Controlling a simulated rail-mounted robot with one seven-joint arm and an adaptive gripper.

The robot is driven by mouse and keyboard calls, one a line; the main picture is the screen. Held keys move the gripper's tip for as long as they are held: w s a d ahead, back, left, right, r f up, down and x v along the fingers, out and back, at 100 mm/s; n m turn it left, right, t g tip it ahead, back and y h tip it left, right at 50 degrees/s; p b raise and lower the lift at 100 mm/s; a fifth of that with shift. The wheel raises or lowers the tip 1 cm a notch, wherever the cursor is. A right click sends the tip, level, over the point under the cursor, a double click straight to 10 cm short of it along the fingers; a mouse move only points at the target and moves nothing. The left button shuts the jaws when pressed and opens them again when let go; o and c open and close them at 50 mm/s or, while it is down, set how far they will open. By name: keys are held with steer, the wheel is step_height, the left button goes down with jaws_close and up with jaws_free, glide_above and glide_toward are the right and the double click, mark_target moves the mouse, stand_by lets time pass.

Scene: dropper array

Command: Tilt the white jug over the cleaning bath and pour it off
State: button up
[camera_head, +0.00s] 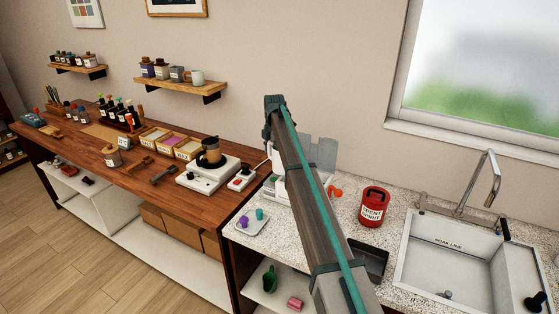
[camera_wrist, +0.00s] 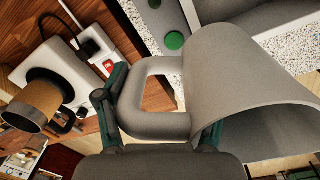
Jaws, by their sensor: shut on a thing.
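The white jug (camera_wrist: 240,85), grey in this light, fills the right of the wrist view. Its loop handle (camera_wrist: 150,122) lies between the fingers of my gripper (camera_wrist: 157,125), which is shut on it. A white box with a raised panel (camera_head: 322,150), apparently the cleaning bath, stands behind my arm, partly hidden. In the wrist view a pale rim (camera_wrist: 285,22) beyond the jug may belong to it.
A small tray (camera_head: 252,226) with purple and teal pieces sits at the counter's left end. A hot plate with a beaker (camera_head: 210,160) stands on the wooden bench. A red spent spirit can (camera_head: 374,205) and the sink (camera_head: 455,255) are to the right.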

steer(key=w+n, duration=0.1)
steer(key=n, duration=0.1)
steer(key=w+a+n, duration=0.1)
steer(key=w+n, duration=0.1)
steer(key=shift+a+r+n, duration=0.1)
steer(key=shift+n, duration=0.3)
steer(key=shift+w+a+t+y+b, duration=0.1)
steer(key=shift+a+t+y+b, duration=0.15)
steer(key=shift+t+y+b, duration=0.4)
steer(key=shift+w+a+y, duration=0.15)
steer(key=shift+y, duration=0.4)
steer(key=shift+r, duration=0.1)
